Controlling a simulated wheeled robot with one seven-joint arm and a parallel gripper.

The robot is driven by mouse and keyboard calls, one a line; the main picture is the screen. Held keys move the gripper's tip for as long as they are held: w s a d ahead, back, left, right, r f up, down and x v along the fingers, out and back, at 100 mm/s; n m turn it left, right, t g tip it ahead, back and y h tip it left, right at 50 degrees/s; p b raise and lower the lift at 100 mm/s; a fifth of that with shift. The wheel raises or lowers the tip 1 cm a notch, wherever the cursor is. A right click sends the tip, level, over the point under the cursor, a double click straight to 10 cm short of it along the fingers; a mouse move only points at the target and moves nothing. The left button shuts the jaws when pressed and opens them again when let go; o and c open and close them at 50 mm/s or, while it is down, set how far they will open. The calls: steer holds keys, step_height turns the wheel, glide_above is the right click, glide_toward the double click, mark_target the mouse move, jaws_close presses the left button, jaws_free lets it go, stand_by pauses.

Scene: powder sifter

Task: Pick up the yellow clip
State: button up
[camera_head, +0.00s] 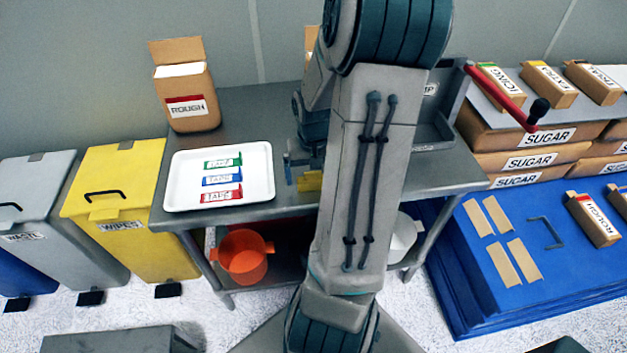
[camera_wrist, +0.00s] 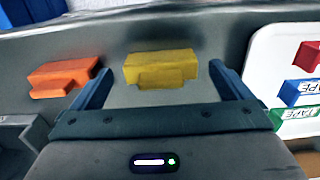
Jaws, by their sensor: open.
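The yellow clip (camera_head: 309,182) lies on the grey metal table, partly hidden behind my arm in the head view. In the wrist view the yellow clip (camera_wrist: 160,68) is a stepped block, just ahead of my gripper. My gripper (camera_wrist: 160,72) is open, with its blue fingers spread wide to the left and right of the clip. Nothing is held. The clip sits roughly centred in the gap, and I see no finger touching it. The exact height of the fingers above the table cannot be told.
An orange clip (camera_wrist: 62,77) lies just outside the left finger. A white tray (camera_head: 166,185) with green, blue and red labelled clips is on the other side. A ROUGH bag (camera_head: 186,90) stands at the table's back left. A crank-handled device (camera_head: 505,88) is at the right.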

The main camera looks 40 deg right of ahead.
steer(key=shift+f, duration=0.6)
steer(key=c, duration=1)
steer(key=shift+c, duration=0.2)
